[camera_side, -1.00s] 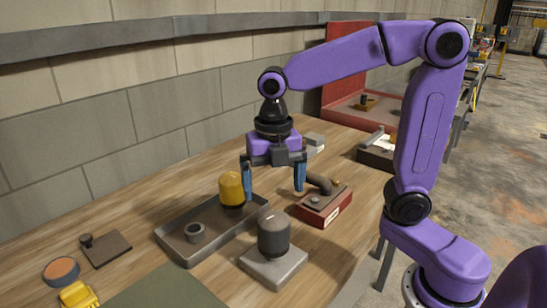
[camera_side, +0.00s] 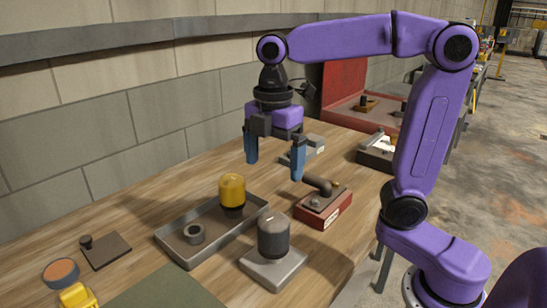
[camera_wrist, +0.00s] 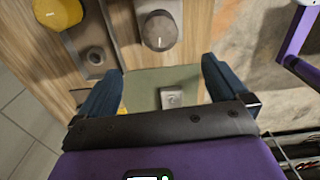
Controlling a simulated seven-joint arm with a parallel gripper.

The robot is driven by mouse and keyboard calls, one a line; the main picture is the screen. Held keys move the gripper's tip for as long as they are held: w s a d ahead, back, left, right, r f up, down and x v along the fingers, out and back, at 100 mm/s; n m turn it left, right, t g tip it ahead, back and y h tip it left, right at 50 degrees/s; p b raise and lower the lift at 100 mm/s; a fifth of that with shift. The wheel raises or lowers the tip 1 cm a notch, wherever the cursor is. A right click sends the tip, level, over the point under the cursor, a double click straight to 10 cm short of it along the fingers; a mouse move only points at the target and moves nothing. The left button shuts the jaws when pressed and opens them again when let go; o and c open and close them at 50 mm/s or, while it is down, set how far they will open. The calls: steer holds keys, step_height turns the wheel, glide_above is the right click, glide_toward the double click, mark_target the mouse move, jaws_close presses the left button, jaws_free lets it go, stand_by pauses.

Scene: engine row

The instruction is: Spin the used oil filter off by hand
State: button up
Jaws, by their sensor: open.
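A dark grey, round-topped filter (camera_side: 274,234) stands upright on a square grey block (camera_side: 272,272) near the table's front edge. In the wrist view the dark filter (camera_wrist: 160,31) shows from above, beyond the fingertips. A yellow filter (camera_side: 232,190) stands upright in the shallow grey tray (camera_side: 172,240), and its yellow top (camera_wrist: 57,11) is at the upper left of the wrist view. I cannot tell from marks which filter is the used one. My gripper (camera_side: 275,170) is open and empty, pointing down in the air above and behind both filters. It touches neither.
A small grey ring (camera_side: 194,233) lies in the tray. A red block with a dark bent handle (camera_side: 323,205) stands right of the dark filter. A green mat (camera_side: 168,290), a dark plate (camera_side: 105,250) and a round orange-topped tin (camera_side: 61,271) lie at the left. A wall runs behind.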

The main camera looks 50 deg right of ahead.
mark_target(273, 228)
step_height(273, 228, down, 18)
steer(key=m, duration=0.3)
steer(key=shift+r, duration=0.25)
stand_by(0.4)
steer(key=c, duration=1.3)
steer(key=shift+n, duration=1.1)
steer(key=o, duration=0.5)
steer(key=c, duration=0.3)
